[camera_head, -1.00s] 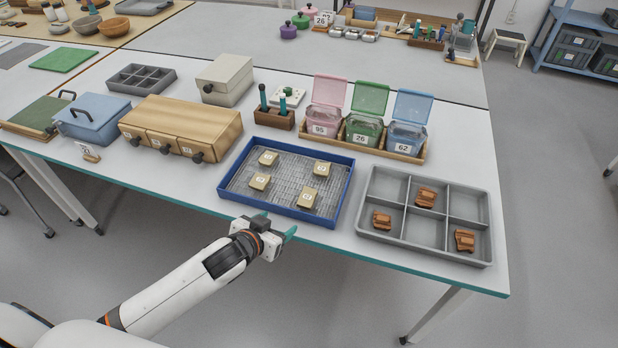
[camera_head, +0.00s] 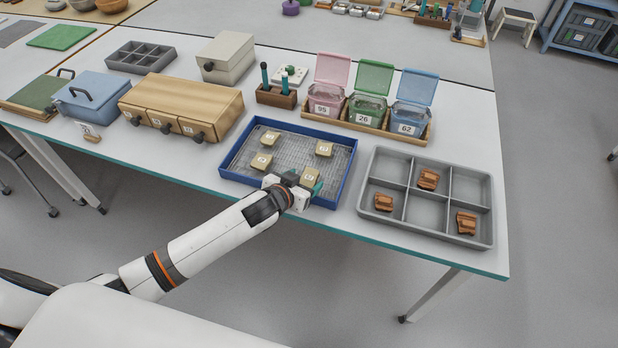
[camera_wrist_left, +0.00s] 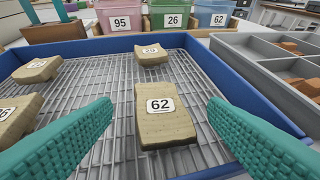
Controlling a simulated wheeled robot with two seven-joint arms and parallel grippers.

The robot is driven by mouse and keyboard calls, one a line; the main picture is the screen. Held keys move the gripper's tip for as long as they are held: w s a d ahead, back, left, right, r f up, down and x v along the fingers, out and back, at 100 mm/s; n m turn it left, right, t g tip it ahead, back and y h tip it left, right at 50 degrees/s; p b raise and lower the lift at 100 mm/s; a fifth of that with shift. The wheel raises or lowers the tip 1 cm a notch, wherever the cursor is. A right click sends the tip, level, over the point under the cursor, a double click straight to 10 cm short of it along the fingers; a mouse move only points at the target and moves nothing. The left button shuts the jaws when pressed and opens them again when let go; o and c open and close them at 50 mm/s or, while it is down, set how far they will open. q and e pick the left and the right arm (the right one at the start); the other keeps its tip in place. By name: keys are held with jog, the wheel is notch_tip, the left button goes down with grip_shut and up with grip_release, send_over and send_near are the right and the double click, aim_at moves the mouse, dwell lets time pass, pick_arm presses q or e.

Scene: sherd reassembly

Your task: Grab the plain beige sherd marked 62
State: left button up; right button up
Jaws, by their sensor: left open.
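The plain beige sherd marked 62 (camera_wrist_left: 164,122) lies on the wire rack of the blue tray (camera_wrist_left: 203,62), between and just beyond my left fingertips in the left wrist view. In the head view this sherd (camera_head: 309,176) is partly hidden by my left gripper (camera_head: 300,182). The left gripper (camera_wrist_left: 160,125) is open and empty, its teal fingers on either side of the sherd. Other beige sherds lie in the tray: one at the back (camera_wrist_left: 151,54) and two at the left, one of them marked 26 (camera_wrist_left: 18,118). My right gripper is not in view.
A grey compartment tray (camera_head: 425,235) with reddish-brown sherds stands right of the blue tray. Behind are open-lidded pink (camera_head: 325,97), green (camera_head: 366,106) and blue (camera_head: 408,116) bins marked 95, 26 and 62. A wooden drawer box (camera_head: 180,108) stands left.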

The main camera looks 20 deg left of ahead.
pick_arm(q)
jog(key=shift+x, duration=1.05)
jog(key=c, duration=1.1)
jog(key=shift+r, duration=0.15)
jog(key=shift+c, duration=0.2)
